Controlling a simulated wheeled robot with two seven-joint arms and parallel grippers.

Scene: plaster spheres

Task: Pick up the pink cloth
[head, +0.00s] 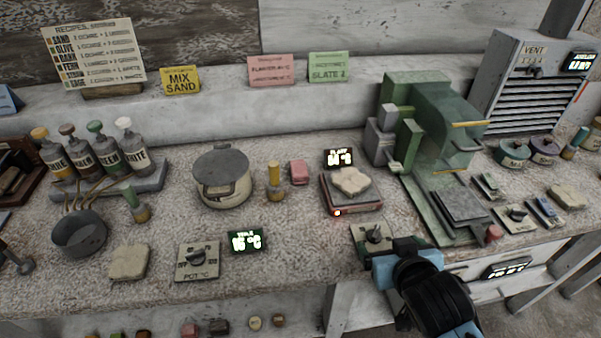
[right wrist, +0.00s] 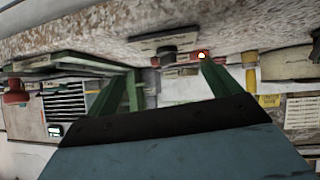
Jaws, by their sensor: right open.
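A small folded-looking pink piece (head: 299,172) lies on the counter between the yellow-topped tool and the small dark display; it is the only pink thing lying loose there, and I cannot tell for sure that it is cloth. My right gripper (head: 382,266) is at the counter's front edge, by the dial plate, to the right of and nearer than the pink piece, and apart from it. In the right wrist view its two green fingers (right wrist: 165,72) stand wide apart with nothing held between them. My left gripper is not in view.
A hot plate (head: 352,204) with a beige pad on it stands between my right gripper and the pink piece. A lidded pot (head: 222,176) is to the left, and a green press (head: 432,125) is to the right. Bare counter shows in front of the pink piece.

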